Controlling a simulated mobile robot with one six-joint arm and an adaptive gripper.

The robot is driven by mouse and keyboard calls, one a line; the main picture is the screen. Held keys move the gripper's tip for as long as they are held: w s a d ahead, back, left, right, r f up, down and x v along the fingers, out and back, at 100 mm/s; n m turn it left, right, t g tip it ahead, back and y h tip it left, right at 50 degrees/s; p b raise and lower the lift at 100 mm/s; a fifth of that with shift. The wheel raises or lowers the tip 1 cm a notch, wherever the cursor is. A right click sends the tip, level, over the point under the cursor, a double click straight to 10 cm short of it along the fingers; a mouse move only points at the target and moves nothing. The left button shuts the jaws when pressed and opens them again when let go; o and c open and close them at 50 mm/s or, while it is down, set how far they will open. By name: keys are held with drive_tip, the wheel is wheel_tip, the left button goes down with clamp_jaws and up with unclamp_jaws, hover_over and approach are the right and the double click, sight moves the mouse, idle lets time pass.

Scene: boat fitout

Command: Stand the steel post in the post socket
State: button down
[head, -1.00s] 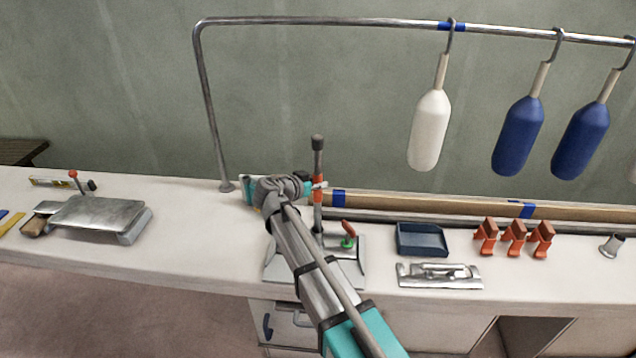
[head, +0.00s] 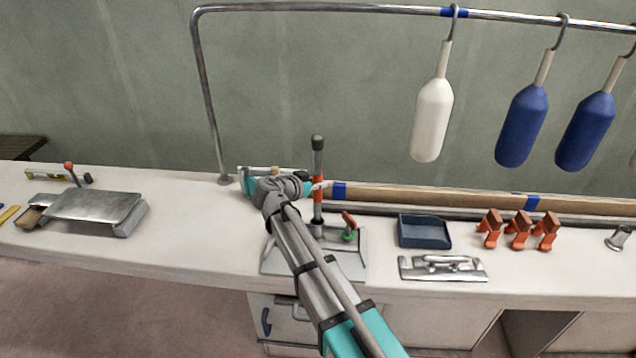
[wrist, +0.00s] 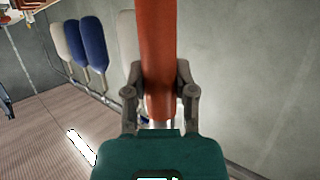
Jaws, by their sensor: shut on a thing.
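The steel post (head: 317,160) stands upright, with a dark cap on top and an orange band around its middle. My gripper (head: 318,187) is shut on the post at the orange band. In the wrist view the orange band (wrist: 157,50) runs between the two fingers of my gripper (wrist: 160,95). The post's lower part comes down over a grey base plate (head: 350,263) that carries a red-handled lever with a green part (head: 349,228). My arm partly covers this plate. I cannot tell whether the post's foot is in a socket there.
A dark blue tray (head: 424,232), a metal fixture (head: 443,268), several orange clamps (head: 518,230) and a small flanged tube (head: 619,238) lie to the right. A long wooden strip (head: 430,197) runs behind. A metal plate stand (head: 95,208) is at left. Fenders (head: 432,120) hang from a rail.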

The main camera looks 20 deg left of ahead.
drive_tip(key=shift+f, duration=0.1)
idle(0.3)
drive_tip(key=shift+c, duration=1.8)
unclamp_jaws()
